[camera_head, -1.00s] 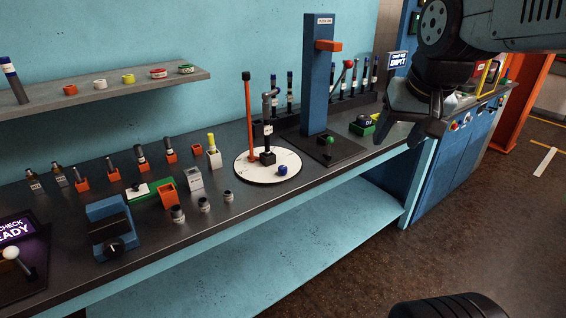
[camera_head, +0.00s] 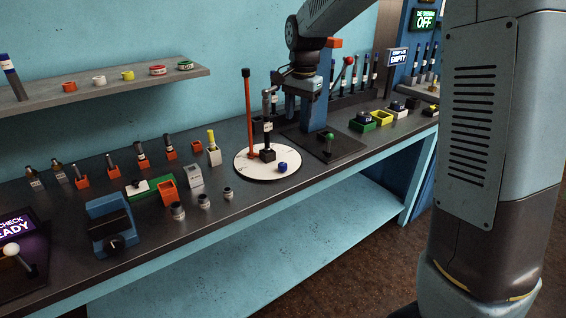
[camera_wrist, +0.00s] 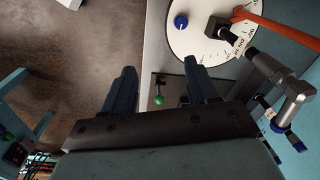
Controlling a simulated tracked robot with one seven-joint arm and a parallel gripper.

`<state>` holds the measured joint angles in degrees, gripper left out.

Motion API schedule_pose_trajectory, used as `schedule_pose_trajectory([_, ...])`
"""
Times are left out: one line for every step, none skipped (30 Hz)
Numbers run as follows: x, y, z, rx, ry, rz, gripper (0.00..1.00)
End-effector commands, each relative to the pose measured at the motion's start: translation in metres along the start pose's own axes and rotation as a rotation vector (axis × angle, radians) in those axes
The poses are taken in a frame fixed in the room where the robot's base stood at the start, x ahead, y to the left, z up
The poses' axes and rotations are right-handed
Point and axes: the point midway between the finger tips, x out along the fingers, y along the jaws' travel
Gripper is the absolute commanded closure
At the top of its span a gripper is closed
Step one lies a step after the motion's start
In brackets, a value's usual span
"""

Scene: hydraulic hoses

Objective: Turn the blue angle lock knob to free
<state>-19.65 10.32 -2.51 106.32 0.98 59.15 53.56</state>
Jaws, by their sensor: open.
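The blue knob (camera_head: 282,167) sits near the right front edge of a white round dial plate (camera_head: 252,172) on the bench. It also shows in the wrist view (camera_wrist: 181,22), above and ahead of my fingers, apart from them. An upright hose fitting on a black block (camera_head: 267,155) and an orange post (camera_head: 249,115) stand on the same plate. My gripper (camera_wrist: 158,80) is open and empty, its two dark fingers spread. In the head view my gripper (camera_head: 280,82) is above the bench, behind and over the plate, near the grey fitting's top.
A blue press column stands beside the plate, partly hidden by my arm; a green-topped lever (camera_head: 328,138) is on its base. Several small fittings and orange blocks line the bench to the left. A wall shelf (camera_head: 130,85) holds coloured rings.

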Motion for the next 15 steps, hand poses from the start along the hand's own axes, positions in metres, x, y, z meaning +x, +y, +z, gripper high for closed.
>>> schedule_pose_trajectory([0.012, -0.014, -0.001, 0.018, -0.010, 0.015, 0.41])
schedule_pose_trajectory([0.018, -0.021, -0.001, 0.031, -0.014, 0.023, 0.41])
schedule_pose_trajectory([0.025, -0.028, -0.002, 0.047, -0.019, 0.032, 0.41])
schedule_pose_trajectory([0.029, -0.034, -0.002, 0.059, -0.022, 0.038, 0.41])
schedule_pose_trajectory([0.034, -0.039, -0.002, 0.068, -0.025, 0.043, 0.41])
schedule_pose_trajectory([0.039, -0.044, -0.002, 0.080, -0.028, 0.050, 0.41])
schedule_pose_trajectory([0.042, -0.048, -0.002, 0.086, -0.029, 0.053, 0.41])
schedule_pose_trajectory([0.045, -0.051, -0.002, 0.093, -0.031, 0.057, 0.41])
schedule_pose_trajectory([0.048, -0.054, -0.002, 0.101, -0.032, 0.060, 0.41])
schedule_pose_trajectory([0.050, -0.056, -0.002, 0.104, -0.033, 0.062, 0.41])
schedule_pose_trajectory([0.052, -0.057, -0.002, 0.107, -0.034, 0.064, 0.41])
schedule_pose_trajectory([0.054, -0.058, -0.002, 0.111, -0.034, 0.066, 0.41])
schedule_pose_trajectory([0.056, -0.059, -0.001, 0.112, -0.035, 0.067, 0.41])
schedule_pose_trajectory([0.058, -0.059, -0.001, 0.113, -0.035, 0.068, 0.41])
schedule_pose_trajectory([0.061, -0.059, -0.001, 0.114, -0.035, 0.068, 0.41])
